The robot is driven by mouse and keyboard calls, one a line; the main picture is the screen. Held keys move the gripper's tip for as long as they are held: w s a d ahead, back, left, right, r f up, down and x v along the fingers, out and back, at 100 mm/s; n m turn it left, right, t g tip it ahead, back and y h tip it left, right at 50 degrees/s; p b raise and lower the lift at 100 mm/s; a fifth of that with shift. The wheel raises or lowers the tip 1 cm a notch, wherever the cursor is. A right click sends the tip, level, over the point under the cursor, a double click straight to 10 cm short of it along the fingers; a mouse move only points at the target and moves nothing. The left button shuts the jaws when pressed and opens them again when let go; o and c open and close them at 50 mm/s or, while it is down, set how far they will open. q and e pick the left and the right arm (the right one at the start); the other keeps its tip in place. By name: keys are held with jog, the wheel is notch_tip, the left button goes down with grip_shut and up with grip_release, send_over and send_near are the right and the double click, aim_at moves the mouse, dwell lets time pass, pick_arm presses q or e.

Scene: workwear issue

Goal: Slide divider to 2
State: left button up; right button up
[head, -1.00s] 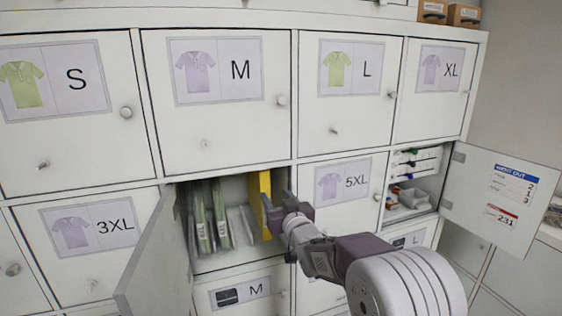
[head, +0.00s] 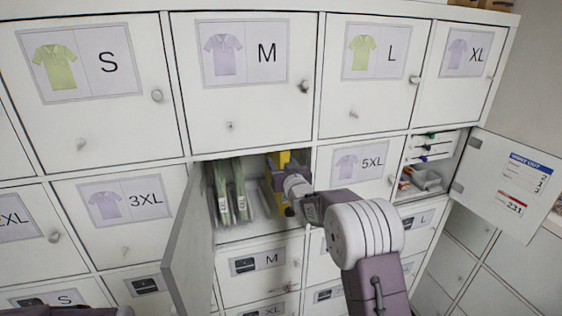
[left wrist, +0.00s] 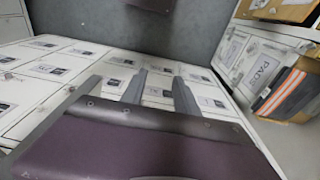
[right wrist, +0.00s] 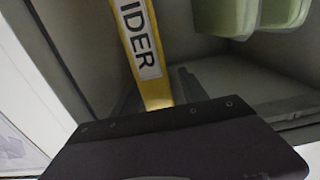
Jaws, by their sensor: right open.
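The yellow divider (head: 283,160) stands upright in the open compartment under the M door, right of the green packs. It shows larger in the right wrist view (right wrist: 140,45), with a white label ending in "IDER". My right gripper (head: 283,190) reaches into the compartment at the divider and hides part of it. In the right wrist view its fingers (right wrist: 160,95) are open, with the divider's near end between them; contact cannot be told. My left gripper (left wrist: 160,90) is open and empty in the left wrist view, away from the compartment. No position numbers are legible.
Green packs (head: 233,190) stand in the left of the compartment. Its open door (head: 188,245) juts out on the left. Another open door (head: 508,185) stands at the right, beside a cubby with small goods. Closed labelled doors surround both.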

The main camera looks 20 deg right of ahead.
jog(key=shift+d, duration=0.2)
jog(key=c, duration=0.8)
jog(key=shift+a, duration=0.15)
grip_shut()
